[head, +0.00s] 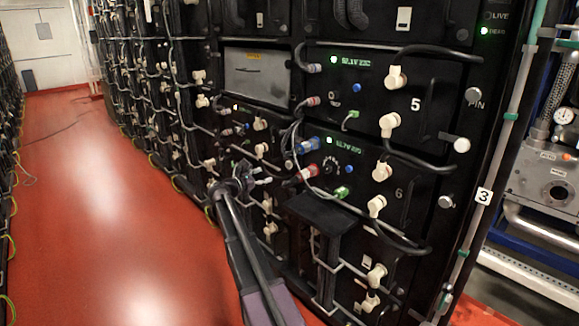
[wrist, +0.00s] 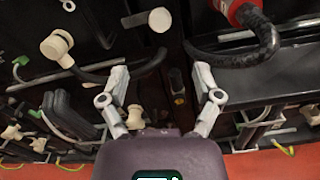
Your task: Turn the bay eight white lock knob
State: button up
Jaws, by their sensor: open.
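Several white lock knobs stand out from the black battery racks in the head view, but I see no label reading eight, so I cannot tell which knob is bay eight's. My gripper (head: 243,180) is in front of the column left of bay 6, its tips small and dark there. In the wrist view my gripper (wrist: 160,80) is open, with nothing between its two pale fingers. A round white knob (wrist: 160,19) lies above the gap between the fingers, apart from them.
Bays labelled 5 (head: 415,104) and 6 (head: 399,194) carry white cable plugs. A black ledge (head: 322,211) juts out right of my arm. Red floor (head: 85,200) is open at left.

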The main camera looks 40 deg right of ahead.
aim_at(287, 165)
jog(key=d, duration=0.8)
jog(key=w+d, duration=0.1)
jog(key=d, duration=0.3)
jog(key=shift+d, duration=0.4)
jog(key=shift+c, duration=0.2)
